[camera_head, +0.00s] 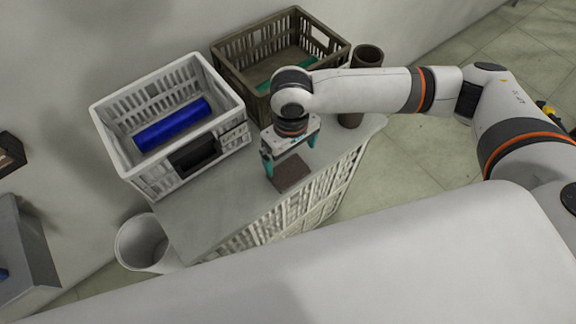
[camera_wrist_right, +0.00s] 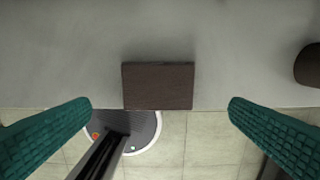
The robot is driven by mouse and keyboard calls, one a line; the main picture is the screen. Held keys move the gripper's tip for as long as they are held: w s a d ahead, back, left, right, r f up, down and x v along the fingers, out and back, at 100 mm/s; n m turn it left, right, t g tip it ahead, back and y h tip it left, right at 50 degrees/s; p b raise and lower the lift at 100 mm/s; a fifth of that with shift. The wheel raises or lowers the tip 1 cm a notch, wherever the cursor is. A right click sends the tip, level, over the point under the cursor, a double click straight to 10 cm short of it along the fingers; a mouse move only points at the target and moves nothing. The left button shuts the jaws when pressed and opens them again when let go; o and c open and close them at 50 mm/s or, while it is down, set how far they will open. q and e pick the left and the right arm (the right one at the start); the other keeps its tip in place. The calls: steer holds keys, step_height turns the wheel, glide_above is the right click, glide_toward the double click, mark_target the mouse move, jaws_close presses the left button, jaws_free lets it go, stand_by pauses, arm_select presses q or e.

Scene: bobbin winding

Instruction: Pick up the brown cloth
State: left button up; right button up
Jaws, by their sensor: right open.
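The brown cloth (camera_head: 291,174) is a small dark, flat rectangle lying on the grey tabletop (camera_head: 222,192), near the table's edge. In the right wrist view the cloth (camera_wrist_right: 158,86) lies centred between the fingers, with its lower side at the table edge. My right gripper (camera_head: 290,152) is open above the cloth, with its teal fingers wide apart on either side. In the right wrist view the fingers (camera_wrist_right: 160,104) hold nothing and show a gap to the cloth on both sides. My left gripper is not in view.
A white crate (camera_head: 122,147) with a blue roll (camera_head: 172,125) stands left of the gripper. A brown crate (camera_head: 228,66) with something teal inside stands behind. A dark brown cylinder (camera_head: 367,57) is at the back right. A white bin (camera_head: 141,243) stands beside the table.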

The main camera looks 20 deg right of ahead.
mark_target(289, 169)
steer(key=f, duration=0.2)
steer(key=shift+w+f, duration=0.3)
steer(key=shift+f, duration=0.05)
step_height(289, 169, down, 5)
steer(key=shift+s+a+r, duration=0.1)
steer(key=c, duration=0.7)
